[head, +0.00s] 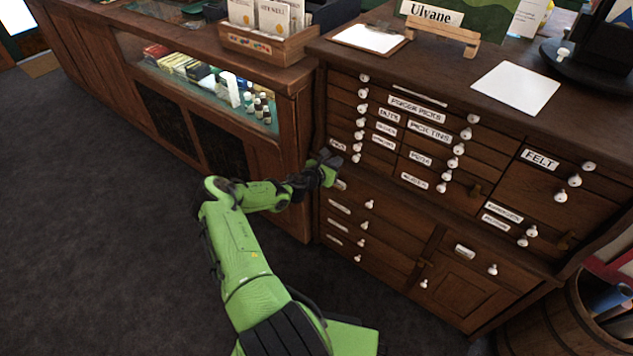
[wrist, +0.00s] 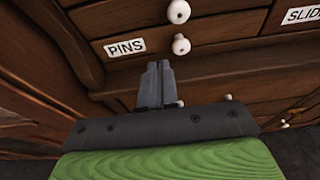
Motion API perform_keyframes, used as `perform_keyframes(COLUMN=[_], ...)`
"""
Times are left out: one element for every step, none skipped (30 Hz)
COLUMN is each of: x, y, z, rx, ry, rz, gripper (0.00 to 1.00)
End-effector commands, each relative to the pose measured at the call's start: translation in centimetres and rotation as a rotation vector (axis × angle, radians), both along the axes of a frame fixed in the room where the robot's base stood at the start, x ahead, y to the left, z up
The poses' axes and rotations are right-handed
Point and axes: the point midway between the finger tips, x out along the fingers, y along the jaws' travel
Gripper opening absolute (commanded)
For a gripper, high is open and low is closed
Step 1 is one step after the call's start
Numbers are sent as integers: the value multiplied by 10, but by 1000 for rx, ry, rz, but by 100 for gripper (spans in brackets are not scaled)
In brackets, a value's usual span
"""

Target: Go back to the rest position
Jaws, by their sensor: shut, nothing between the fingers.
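My gripper (head: 330,160) is at the end of my green arm, in front of the left side of the dark wooden drawer cabinet (head: 400,245). In the wrist view my gripper (wrist: 155,68) has its two grey fingers together with nothing between them. They point toward the cabinet front just below the drawer labelled PINS (wrist: 150,38). A white knob (wrist: 181,45) of the cabinet is right of the fingertips. I cannot tell whether the fingers touch the wood. The drawers in view look closed.
A glass-fronted counter (head: 205,85) with small bottles inside runs to the left of the cabinet. A clipboard (head: 370,38) and a white sheet (head: 515,87) lie on the cabinet top. A wooden barrel (head: 560,320) stands at lower right. The grey floor (head: 90,200) at left is clear.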

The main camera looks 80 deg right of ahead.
Motion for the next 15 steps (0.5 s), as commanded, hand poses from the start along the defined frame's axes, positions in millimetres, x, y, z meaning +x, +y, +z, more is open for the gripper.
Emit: perform_keyframes(x=[8,11,15,18,20,23,24,26,28,28,29,29,30,30,30], y=[13,21,30,37,43,50,54,58,62,64,66,68,68,69,69], z=[12,14,16,18,20,22,23,23,24,24,25,25,24,24,24], rx=[0,1,2,3,1,1,2,2,2,2,1,1,2,2,2], ry=[2,2,1,1,1,1,0,-1,0,-1,-2,-2,-2,-2,-2], rz=[4,4,4,4,3,3,2,1,1,1,1,0,0,0,0], gripper=[0,0,0,0,0,0,0,0,0,0,0,0,0,0,0])
